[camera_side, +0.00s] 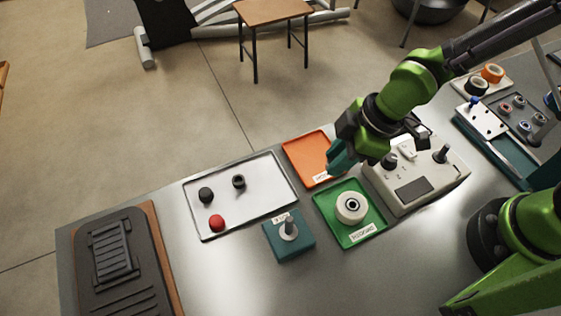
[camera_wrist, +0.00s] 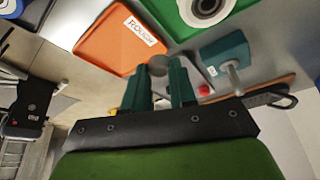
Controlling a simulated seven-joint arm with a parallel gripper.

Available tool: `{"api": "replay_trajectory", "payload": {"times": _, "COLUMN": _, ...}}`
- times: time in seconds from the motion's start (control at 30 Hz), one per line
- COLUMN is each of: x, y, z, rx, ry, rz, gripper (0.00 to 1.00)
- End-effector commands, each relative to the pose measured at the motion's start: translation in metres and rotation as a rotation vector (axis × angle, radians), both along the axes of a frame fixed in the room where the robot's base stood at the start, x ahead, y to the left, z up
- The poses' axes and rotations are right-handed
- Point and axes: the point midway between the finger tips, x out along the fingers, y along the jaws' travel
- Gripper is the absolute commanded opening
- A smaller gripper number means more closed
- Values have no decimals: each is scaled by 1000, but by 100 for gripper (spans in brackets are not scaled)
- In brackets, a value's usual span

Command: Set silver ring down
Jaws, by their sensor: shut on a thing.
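My gripper (camera_side: 338,160) has teal fingers and hangs over the right edge of the orange tray (camera_side: 302,152), near the grey control box. The orange tray, labelled ROUGH, also shows in the wrist view (camera_wrist: 100,42) and looks empty. The green tray (camera_side: 330,208) holds a white wheel (camera_side: 351,208) with a dark centre.
A teal block (camera_side: 272,240) with an upright grey peg stands in front. A silver tray (camera_side: 222,180) holds two black pieces and a red knob. The grey control box (camera_side: 425,165) with upright knobs is close on the right. Bare bench lies in front.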

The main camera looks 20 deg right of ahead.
Motion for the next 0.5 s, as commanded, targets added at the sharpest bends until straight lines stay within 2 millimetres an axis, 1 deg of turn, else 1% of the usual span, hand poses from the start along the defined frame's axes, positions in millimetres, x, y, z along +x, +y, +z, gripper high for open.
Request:
{"api": "replay_trajectory", "payload": {"times": 0.03, "x": -1, "y": -9, "z": -2, "rx": 1, "ry": 3, "rz": 26, "gripper": 0}}
{"api": "replay_trajectory", "payload": {"times": 0.17, "x": -12, "y": -17, "z": -7, "rx": 2, "ry": 5, "rz": 162, "gripper": 0}}
{"api": "replay_trajectory", "payload": {"times": 0.33, "x": -31, "y": -10, "z": -9, "rx": 2, "ry": 2, "rz": 369, "gripper": 0}}
{"api": "replay_trajectory", "payload": {"times": 0.5, "x": -31, "y": -8, "z": -9, "rx": 2, "ry": 0, "rz": 456, "gripper": 0}}
